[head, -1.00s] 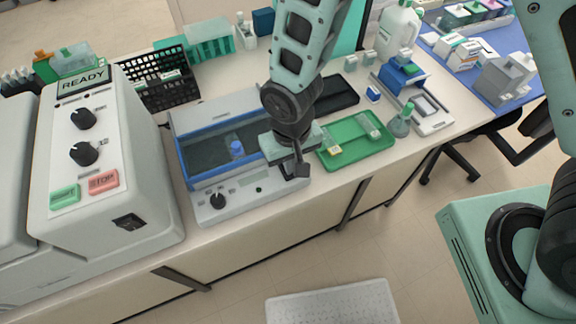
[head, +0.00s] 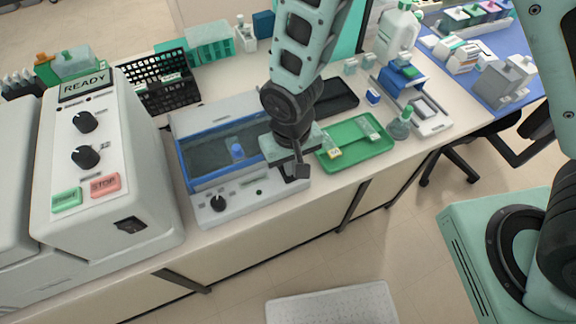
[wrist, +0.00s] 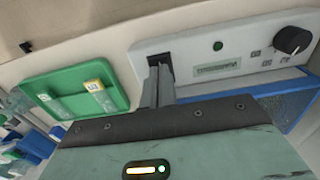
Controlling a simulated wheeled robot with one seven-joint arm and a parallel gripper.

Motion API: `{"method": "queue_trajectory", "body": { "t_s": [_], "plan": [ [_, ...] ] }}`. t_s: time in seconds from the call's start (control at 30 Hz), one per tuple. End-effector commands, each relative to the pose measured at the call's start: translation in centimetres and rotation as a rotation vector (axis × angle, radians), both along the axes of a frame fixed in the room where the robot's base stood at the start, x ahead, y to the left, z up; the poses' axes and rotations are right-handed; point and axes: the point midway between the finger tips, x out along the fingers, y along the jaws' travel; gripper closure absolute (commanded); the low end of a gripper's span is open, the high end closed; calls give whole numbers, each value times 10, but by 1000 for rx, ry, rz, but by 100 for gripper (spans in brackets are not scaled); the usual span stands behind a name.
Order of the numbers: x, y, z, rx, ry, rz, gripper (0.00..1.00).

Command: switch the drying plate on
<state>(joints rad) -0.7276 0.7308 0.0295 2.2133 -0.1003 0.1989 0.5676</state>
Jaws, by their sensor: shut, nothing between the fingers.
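A pale unit with a blue-framed basin (head: 183,160), apparently the drying plate, stands at the bench's front edge. Its front panel has a black knob (head: 217,204), which also shows in the wrist view (wrist: 292,40), a small display (wrist: 216,69) and a round green spot (wrist: 218,45). A black rocker switch (wrist: 155,60) sits at the panel's end beside the green tray. My gripper (head: 301,170) is shut and empty. In the wrist view its fingertips (wrist: 158,72) are at the switch and partly cover it. I cannot tell whether they touch or which way the switch is set.
A green tray (head: 384,150) with slides lies close on the right of the unit. A large machine with a READY display (head: 84,85) stands on the left. A flask (head: 401,127) and a black rack (head: 188,93) are also on the bench.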

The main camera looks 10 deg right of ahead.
Motion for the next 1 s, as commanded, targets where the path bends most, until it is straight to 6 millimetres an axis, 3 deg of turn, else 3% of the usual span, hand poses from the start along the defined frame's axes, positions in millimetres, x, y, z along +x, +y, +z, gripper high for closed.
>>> {"method": "queue_trajectory", "body": {
  "t_s": [0.63, 1.0],
  "plan": [
    [0, 0, 53, 0, 0, -1, 100],
    [0, 0, 55, 0, 0, -1, 100]
  ]
}}
